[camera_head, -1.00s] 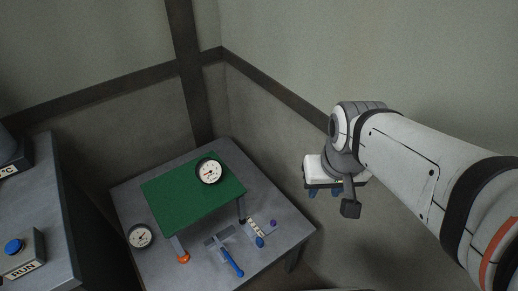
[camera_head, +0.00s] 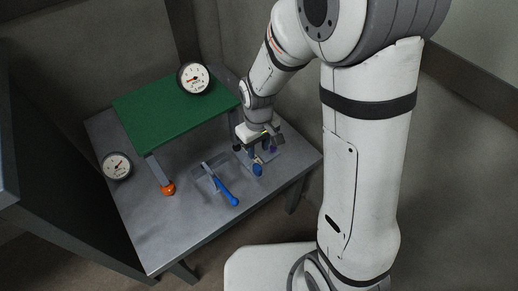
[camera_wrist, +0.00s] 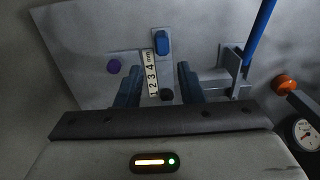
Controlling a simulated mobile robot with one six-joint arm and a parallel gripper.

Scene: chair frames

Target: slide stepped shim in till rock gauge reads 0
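The stepped shim (camera_wrist: 152,75), a strip marked 1 2 3 4 mm with a blue grip block (camera_wrist: 162,42), lies on the table by a dark chair foot (camera_wrist: 167,95). In the head view the blue grip (camera_head: 257,169) shows just below my gripper (camera_head: 259,154). In the wrist view my gripper (camera_wrist: 157,84) is open, its blue fingers on either side of the strip, with gaps. One white dial gauge (camera_head: 193,78) sits on the green seat (camera_head: 165,108), another (camera_head: 117,166) by the table's left edge. I cannot tell which is the rock gauge; their readings are too small.
A clamp with a blue lever (camera_head: 227,190) stands left of the shim, close to my gripper. An orange foot (camera_head: 168,189) ends another chair leg. The table front (camera_head: 190,235) is clear.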

